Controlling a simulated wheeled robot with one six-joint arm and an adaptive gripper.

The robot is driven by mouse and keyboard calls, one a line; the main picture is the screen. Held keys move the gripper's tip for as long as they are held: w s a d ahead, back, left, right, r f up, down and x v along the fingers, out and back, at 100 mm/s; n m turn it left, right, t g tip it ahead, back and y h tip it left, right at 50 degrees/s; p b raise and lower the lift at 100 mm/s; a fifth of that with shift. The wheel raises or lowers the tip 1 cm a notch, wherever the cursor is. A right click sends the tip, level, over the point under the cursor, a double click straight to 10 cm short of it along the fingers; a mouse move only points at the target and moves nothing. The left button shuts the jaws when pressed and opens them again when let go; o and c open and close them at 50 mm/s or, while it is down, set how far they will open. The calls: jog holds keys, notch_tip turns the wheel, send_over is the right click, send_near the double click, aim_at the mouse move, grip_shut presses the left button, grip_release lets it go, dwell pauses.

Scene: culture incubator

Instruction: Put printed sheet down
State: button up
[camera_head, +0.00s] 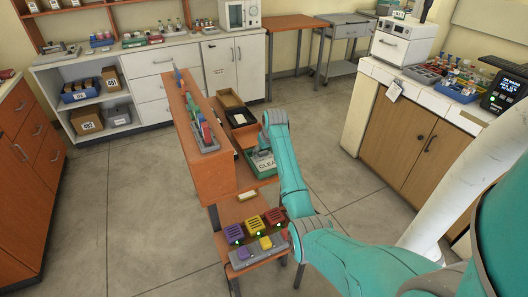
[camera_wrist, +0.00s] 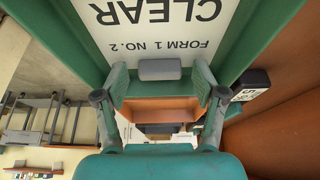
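The printed sheet (camera_wrist: 165,22) is white with dark lettering, "CLEAR" and "FORM 1 NO. 2", upside down in the wrist view. It lies within a green tray-like border (camera_wrist: 255,30). In the head view the sheet (camera_head: 264,164) shows in part beside the wooden rack, partly hidden by my arm. The fingertips are hidden in the head view.
A tall wooden rack (camera_head: 207,170) stands left of the arm, close to it. Dark open trays (camera_head: 240,117) lie behind. A lower shelf holds purple, yellow and red blocks (camera_head: 253,226). A white counter with an instrument (camera_head: 402,40) is at right. Floor is clear at left.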

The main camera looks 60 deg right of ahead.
aim_at(269, 163)
jog(key=v, duration=1.2)
jog(key=shift+r, duration=0.1)
dwell(0.4)
